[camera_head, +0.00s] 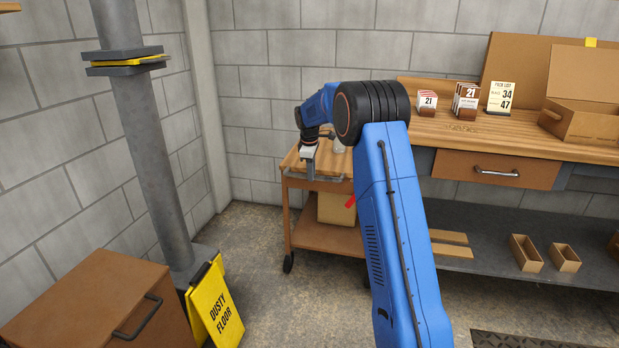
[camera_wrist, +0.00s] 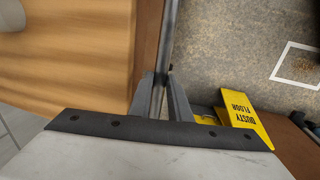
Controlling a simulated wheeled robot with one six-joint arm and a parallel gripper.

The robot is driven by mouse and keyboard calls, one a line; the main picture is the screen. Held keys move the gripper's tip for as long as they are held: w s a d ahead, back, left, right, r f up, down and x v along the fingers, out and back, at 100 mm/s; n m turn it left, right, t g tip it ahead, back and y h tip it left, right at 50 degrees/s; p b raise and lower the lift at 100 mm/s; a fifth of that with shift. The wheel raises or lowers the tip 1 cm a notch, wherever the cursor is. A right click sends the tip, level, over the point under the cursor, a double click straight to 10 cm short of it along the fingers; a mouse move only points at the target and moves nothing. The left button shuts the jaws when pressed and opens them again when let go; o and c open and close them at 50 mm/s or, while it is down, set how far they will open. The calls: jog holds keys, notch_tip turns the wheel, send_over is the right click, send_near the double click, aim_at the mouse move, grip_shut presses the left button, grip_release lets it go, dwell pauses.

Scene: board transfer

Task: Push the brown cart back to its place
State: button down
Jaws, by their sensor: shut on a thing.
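The brown cart (camera_head: 322,238) stands against the back wall, left of the workbench. It has a wooden top, a lower shelf and dark wheels. My gripper (camera_head: 309,170) is at the cart's near upper edge, on its grey metal handle bar. In the wrist view my gripper (camera_wrist: 161,100) has its two fingers closed around the handle bar (camera_wrist: 168,38), beside the cart's wooden top (camera_wrist: 70,50). My blue arm hides the right side of the cart in the head view.
A yellow "DUSTY FLOOR" sign (camera_head: 215,305) stands by a grey pillar (camera_head: 150,130) and a brown cabinet (camera_head: 95,305) at the left. A workbench (camera_head: 455,128) stands at the right. A white floor outline (camera_wrist: 285,65) shows in the wrist view. Floor before the cart is clear.

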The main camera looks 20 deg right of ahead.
jog(key=shift+w+d+r, duration=0.1)
jog(key=shift+w+d, duration=0.1)
jog(key=shift+w, duration=0.15)
jog(key=shift+w+r, duration=0.1)
jog(key=c, duration=1.6)
grip_release()
jog(key=shift+d, duration=0.1)
jog(key=shift+c, duration=0.2)
notch_tip(320, 180, up, 17)
jog(key=s+a, duration=0.2)
jog(key=shift+s, duration=0.4)
